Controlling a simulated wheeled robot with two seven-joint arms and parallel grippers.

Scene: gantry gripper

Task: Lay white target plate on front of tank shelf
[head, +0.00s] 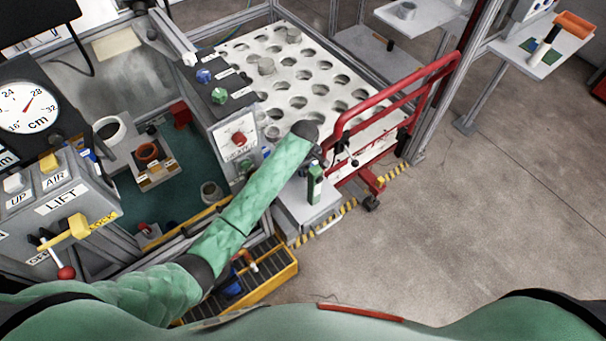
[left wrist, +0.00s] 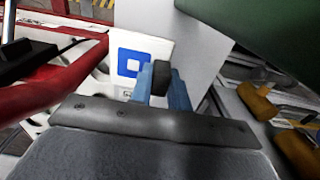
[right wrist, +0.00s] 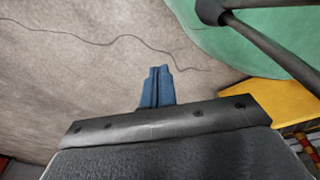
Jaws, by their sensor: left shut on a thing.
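The white target plate (left wrist: 126,72), with a blue square outline on it, shows in the left wrist view right by the fingers. My left gripper (left wrist: 160,85) is shut on a dark grip that appears to belong to this plate. In the head view my left gripper (head: 318,156) is at the end of the green arm, largely hidden, above a light grey shelf (head: 300,210) at the tank's front corner. The plate cannot be made out in the head view. My right gripper (right wrist: 157,88) is shut and empty over bare floor.
A small green upright thing (head: 314,186) stands at the grey shelf. A red cart rail (head: 400,95) is close to the right of my left gripper. A white perforated table (head: 300,75) lies behind. A yellow-edged grate (head: 270,277) is below. Floor at right is clear.

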